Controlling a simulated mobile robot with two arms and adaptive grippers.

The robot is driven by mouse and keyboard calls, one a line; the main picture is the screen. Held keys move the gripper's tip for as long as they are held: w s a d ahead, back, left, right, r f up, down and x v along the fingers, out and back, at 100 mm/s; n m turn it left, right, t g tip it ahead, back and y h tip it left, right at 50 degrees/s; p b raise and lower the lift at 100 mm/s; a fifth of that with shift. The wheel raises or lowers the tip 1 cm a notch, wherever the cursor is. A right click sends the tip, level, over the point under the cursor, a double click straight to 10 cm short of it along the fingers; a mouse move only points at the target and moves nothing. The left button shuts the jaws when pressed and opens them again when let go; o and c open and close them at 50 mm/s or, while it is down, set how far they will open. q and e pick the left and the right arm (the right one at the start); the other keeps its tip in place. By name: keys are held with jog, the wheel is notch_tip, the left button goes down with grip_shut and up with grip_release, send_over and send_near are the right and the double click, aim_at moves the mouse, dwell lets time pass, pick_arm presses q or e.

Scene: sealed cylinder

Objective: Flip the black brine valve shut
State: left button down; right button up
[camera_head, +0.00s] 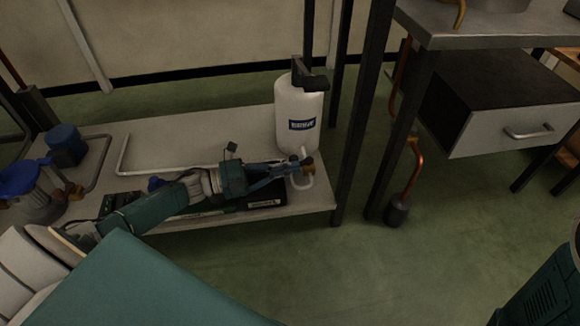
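A white tank (298,112) with a dark blue label stands at the right end of the low shelf (230,130). A black angled fitting (308,76) sits on its top. Low on the tank's front, a small brass valve with a dark part (308,166) joins white piping. I cannot tell the exact position of its handle. My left gripper (300,168) reaches in from the left, with its blue fingers pointing right at this valve. The fingertips overlap the valve in the picture, so contact and finger gap are unclear. My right gripper is not in view.
A black box (265,196) lies on the shelf under my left gripper. Blue-topped items (67,143) and a bent grey pipe stand at the left. Dark table legs (350,130) rise right of the tank. A copper pipe (415,165) hangs beyond; the green floor (400,270) is clear.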

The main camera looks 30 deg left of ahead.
pick_arm(q)
notch_tip(320, 180, up, 10)
dwell(0.6)
